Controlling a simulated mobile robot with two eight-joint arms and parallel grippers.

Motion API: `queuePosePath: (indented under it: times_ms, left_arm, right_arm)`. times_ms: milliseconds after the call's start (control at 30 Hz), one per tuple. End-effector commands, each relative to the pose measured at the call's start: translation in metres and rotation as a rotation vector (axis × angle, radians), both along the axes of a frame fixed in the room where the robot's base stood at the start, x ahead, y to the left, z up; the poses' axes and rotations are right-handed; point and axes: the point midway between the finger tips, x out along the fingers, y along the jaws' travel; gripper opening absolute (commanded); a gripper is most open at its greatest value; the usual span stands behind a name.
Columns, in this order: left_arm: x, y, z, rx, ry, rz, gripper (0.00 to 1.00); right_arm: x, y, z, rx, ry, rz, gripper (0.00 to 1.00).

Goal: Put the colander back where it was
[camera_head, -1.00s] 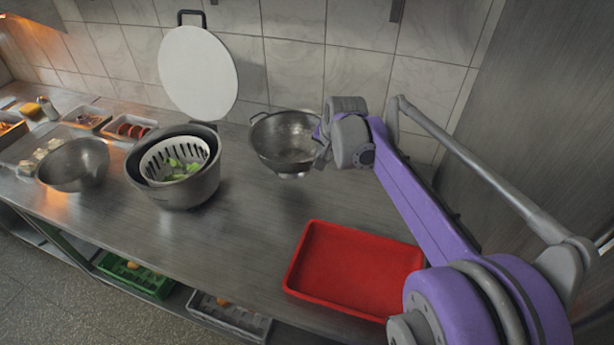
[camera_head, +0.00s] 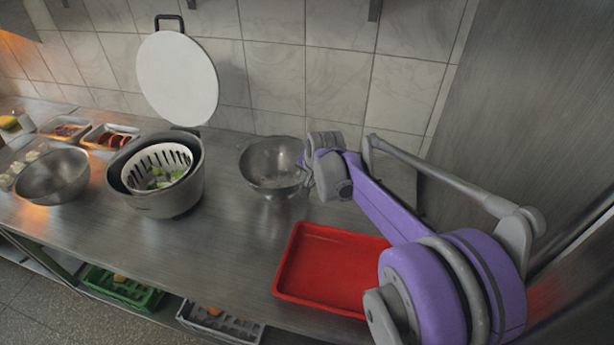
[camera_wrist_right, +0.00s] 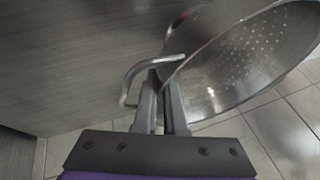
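The metal colander (camera_head: 268,160) is above or on the counter, between the grey salad spinner and my right arm, in the head view. Its perforated bowl (camera_wrist_right: 240,62) fills the upper right of the right wrist view. My right gripper (camera_head: 309,172) is at the colander's right side. In the wrist view its fingers (camera_wrist_right: 163,98) are closed on the colander's wire handle (camera_wrist_right: 133,82). I cannot tell whether the colander's base touches the counter. My left gripper is not in view.
A red tray (camera_head: 325,270) lies in front of the colander. The grey salad spinner (camera_head: 168,200) with greens and a steel bowl (camera_head: 52,178) stand to the left. A round white board (camera_head: 177,80) leans at the tiled wall. A metal panel (camera_head: 500,110) rises at right.

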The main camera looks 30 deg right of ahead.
Motion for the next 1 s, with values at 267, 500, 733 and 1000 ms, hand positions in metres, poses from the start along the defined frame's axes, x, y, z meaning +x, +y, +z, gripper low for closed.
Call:
queuePosePath:
  times_ms: [267, 500, 733, 1000]
  left_arm:
    - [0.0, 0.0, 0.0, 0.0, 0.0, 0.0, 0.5]
    - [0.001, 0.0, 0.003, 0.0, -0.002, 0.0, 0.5]
    - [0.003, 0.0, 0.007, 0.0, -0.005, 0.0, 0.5]
    - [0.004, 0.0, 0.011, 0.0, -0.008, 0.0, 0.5]
  right_arm:
    - [0.0, 0.0, 0.001, 0.0, 0.0, 0.0, 0.33]
    - [-0.004, 0.001, 0.012, 0.0, -0.001, -0.001, 0.33]
    - [-0.027, 0.007, 0.052, 0.0, -0.001, 0.0, 0.33]
    - [-0.051, 0.013, 0.095, 0.0, -0.001, -0.001, 0.33]
